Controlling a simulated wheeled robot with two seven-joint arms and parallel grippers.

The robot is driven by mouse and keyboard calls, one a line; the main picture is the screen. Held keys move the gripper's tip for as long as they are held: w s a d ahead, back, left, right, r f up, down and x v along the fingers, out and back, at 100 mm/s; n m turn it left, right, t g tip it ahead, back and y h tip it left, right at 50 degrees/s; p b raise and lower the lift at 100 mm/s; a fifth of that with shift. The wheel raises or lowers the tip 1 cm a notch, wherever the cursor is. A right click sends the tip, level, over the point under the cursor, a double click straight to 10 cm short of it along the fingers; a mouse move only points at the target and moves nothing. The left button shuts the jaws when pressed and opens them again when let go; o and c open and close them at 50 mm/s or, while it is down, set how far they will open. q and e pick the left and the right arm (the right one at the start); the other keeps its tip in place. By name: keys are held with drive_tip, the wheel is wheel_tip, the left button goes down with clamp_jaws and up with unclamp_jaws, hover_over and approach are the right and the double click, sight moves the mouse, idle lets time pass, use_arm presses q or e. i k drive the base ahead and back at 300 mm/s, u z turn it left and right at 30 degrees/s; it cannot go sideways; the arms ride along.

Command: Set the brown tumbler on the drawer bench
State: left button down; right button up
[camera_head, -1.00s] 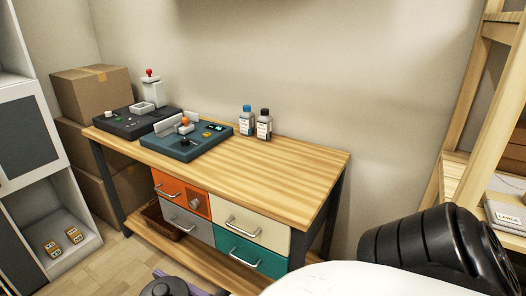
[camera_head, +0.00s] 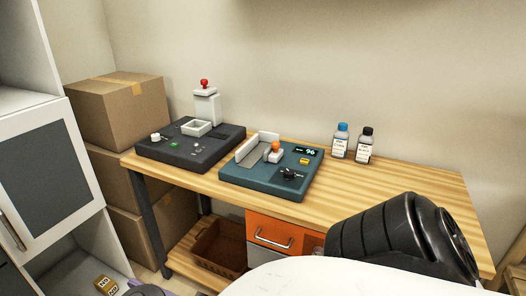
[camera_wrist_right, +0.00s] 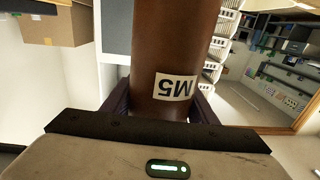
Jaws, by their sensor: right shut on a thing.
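The brown tumbler (camera_wrist_right: 168,45) fills the middle of the right wrist view, with a white label reading M5 that appears upside down. My right gripper (camera_wrist_right: 165,108) is shut on it, with dark fingers on both sides of it. The tumbler does not show in the head view. The drawer bench (camera_head: 420,185) has a light wooden top and stands ahead in the head view, its right part bare. My own black arm part and white body cover its lower right front. My left gripper is not in view.
A dark press unit (camera_head: 190,145) and a teal device (camera_head: 265,180) with a display stand on the bench's left part. Two bottles (camera_head: 353,143) stand near the back edge. Cardboard boxes (camera_head: 118,110) and a white cabinet (camera_head: 50,150) are at left. An orange drawer (camera_head: 270,233) sits below.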

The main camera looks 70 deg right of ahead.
sight(334, 199)
drive_tip(key=i, duration=1.2)
drive_tip(key=z, duration=2.7)
